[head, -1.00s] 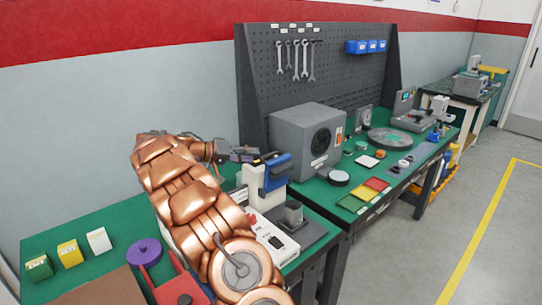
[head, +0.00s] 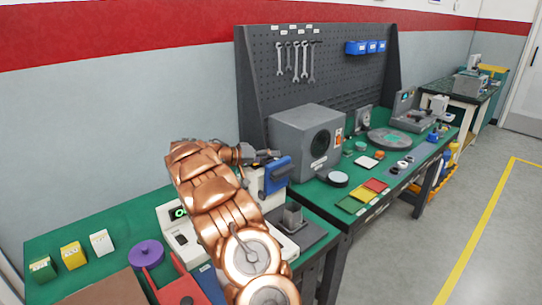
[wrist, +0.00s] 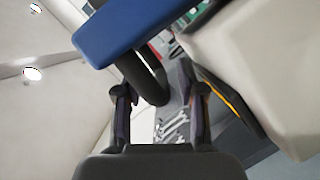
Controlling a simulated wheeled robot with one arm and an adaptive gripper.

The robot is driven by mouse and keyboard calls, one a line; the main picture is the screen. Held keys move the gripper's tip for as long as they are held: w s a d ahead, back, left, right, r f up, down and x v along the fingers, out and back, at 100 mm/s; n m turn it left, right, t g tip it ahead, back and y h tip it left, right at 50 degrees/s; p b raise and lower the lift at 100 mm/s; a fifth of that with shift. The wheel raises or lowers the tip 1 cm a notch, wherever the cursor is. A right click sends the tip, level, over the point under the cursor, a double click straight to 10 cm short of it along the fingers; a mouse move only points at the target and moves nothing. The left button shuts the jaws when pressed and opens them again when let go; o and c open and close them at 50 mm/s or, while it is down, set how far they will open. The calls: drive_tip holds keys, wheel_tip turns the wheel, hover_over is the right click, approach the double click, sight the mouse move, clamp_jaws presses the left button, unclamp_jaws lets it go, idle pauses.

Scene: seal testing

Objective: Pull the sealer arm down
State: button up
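The sealer is a white machine (head: 275,201) on the green bench with a blue block (head: 278,174) at the top of its upright. In the wrist view the blue part (wrist: 135,28) crosses the top, with a black curved bar (wrist: 143,75) below it. My gripper (head: 268,155) is at the top of the sealer, beside the blue block. In the wrist view my gripper (wrist: 160,95) has its two fingers apart. The black bar reaches down between or just beyond them; I cannot tell contact. My copper arm hides part of the sealer's base.
Small green, yellow and white boxes (head: 100,242) and a purple disc (head: 146,253) sit on the left bench. A grey box machine (head: 308,143) stands to the right, before a pegboard (head: 335,75) with wrenches. The floor at right is clear.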

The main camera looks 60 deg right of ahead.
drive_tip(key=shift+s+d, duration=0.1)
drive_tip(key=shift+d, duration=0.05)
drive_tip(key=shift+f, duration=0.1)
clamp_jaws()
idle(0.5)
